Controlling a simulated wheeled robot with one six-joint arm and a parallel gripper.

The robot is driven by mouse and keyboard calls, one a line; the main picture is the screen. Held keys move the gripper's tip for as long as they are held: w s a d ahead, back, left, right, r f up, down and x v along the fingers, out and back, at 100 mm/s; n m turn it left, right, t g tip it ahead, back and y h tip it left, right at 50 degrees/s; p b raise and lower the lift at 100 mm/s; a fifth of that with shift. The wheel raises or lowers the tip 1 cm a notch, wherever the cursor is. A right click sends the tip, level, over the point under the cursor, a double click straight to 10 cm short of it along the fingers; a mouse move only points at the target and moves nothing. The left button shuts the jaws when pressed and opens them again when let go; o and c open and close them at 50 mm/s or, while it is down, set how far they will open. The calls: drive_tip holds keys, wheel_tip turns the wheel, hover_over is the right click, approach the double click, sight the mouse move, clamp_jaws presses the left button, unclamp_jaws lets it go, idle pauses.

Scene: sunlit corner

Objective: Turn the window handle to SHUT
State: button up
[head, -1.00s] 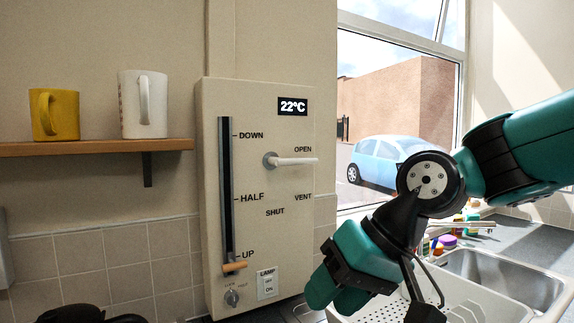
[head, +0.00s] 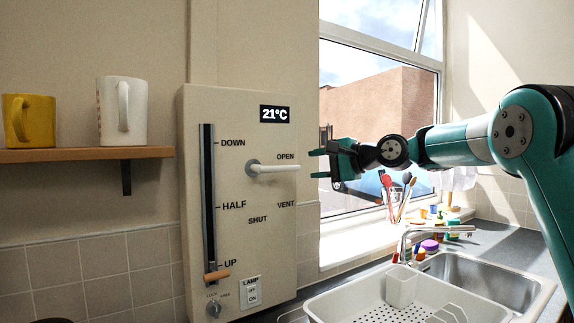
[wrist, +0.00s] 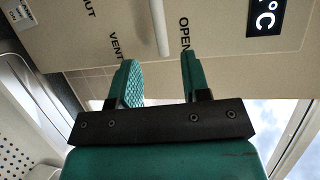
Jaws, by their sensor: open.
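The window handle (head: 275,168) is a white bar on a round pivot on the cream wall panel (head: 232,285). It points right, just under the word OPEN (head: 285,156). VENT (head: 286,204) is below it and SHUT (head: 257,220) is lower left. My gripper (head: 316,163) is open and empty, just right of the handle's free end, fingers pointing at it. In the wrist view the handle (wrist: 160,30) lies ahead, in line with the gap between the fingertips (wrist: 158,62); it appears clear of both.
The panel also has a slider with a wooden grip (head: 216,275) at UP, a lamp switch (head: 251,292), a knob (head: 213,309) and a 21°C display (head: 274,114). A shelf (head: 85,154) holds two mugs at left. A dish rack (head: 345,300) and sink (head: 490,280) are below right.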

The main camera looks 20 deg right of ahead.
sight(289, 168)
drive_tip(key=p+x, duration=0.2)
drive_tip(key=x, duration=0.7)
drive_tip(key=shift+w+a+p, duration=0.15)
drive_tip(key=shift+a+p, duration=0.05)
drive_tip(key=shift+p, duration=0.2)
clamp_jaws()
